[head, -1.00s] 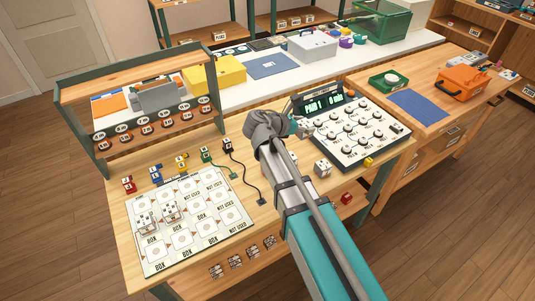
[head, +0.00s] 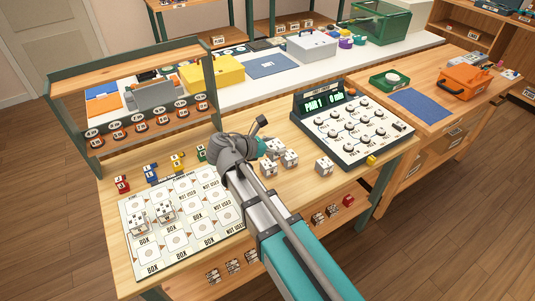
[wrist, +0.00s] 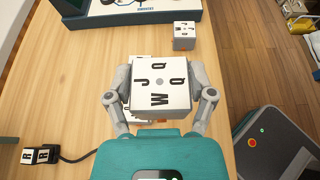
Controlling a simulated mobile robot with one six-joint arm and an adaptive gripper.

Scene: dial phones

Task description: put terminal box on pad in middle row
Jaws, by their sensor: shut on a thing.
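My gripper (head: 266,148) is shut on a white terminal box (wrist: 160,84) with black letters J, Q, Q and W on its top face. In the wrist view its two fingers clasp the box from left and right. Part of another white box shows below it, mostly hidden. In the head view my arm stands right of the pad board (head: 208,257), a pale sheet with rows of pads marked BOX or NOT USED. Two white boxes, one left (head: 137,223) and one right (head: 165,211), stand on the board's left side.
A loose white box (head: 324,166) stands in front of the dial console (head: 352,125); it also shows in the wrist view (wrist: 185,36). A slanted rack (head: 140,123) stands behind.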

